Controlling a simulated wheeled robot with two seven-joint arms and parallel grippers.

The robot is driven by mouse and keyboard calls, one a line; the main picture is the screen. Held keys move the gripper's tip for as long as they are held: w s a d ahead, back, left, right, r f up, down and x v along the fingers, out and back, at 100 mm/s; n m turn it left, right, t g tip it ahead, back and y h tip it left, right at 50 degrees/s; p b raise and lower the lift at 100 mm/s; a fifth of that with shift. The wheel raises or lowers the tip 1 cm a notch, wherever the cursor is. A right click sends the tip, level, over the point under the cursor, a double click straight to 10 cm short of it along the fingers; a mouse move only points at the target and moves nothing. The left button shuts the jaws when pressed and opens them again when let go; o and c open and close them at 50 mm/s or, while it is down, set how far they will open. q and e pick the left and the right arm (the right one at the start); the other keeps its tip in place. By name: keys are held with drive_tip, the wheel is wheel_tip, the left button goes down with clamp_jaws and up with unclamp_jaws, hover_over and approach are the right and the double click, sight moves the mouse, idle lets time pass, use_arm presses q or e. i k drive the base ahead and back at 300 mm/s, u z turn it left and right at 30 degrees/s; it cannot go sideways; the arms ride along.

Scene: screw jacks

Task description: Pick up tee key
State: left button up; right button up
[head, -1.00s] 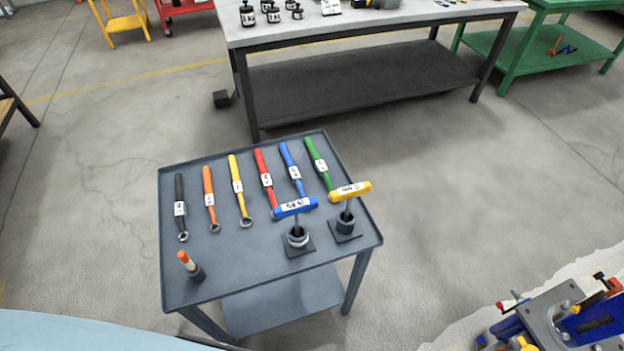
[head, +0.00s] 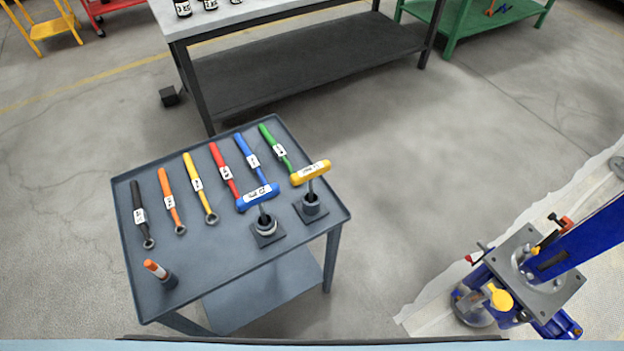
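Two tee keys stand upright in round holders on the grey tool cart (head: 190,285). One tee key has a blue handle (head: 258,196) with a white label. The other has a yellow handle (head: 311,173) with a white label and stands to its right and slightly farther back. Their shafts go down into the dark holders, so the lower ends are hidden. Neither of my grippers shows in the head view.
Several coloured wrenches, including a red one (head: 226,174), lie in a row on the cart. An orange-capped marker (head: 160,273) stands at its front left. A blue machine (head: 520,280) is at the right. A grey workbench (head: 300,75) stands behind; floor between is clear.

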sight(308, 174)
drive_tip(key=k, duration=1.25)
drive_tip(key=z, duration=0.95)
drive_tip(key=i, duration=1.3)
drive_tip(key=u, duration=0.7)
drive_tip(key=i, duration=0.55)
drive_tip(key=u, duration=0.7)
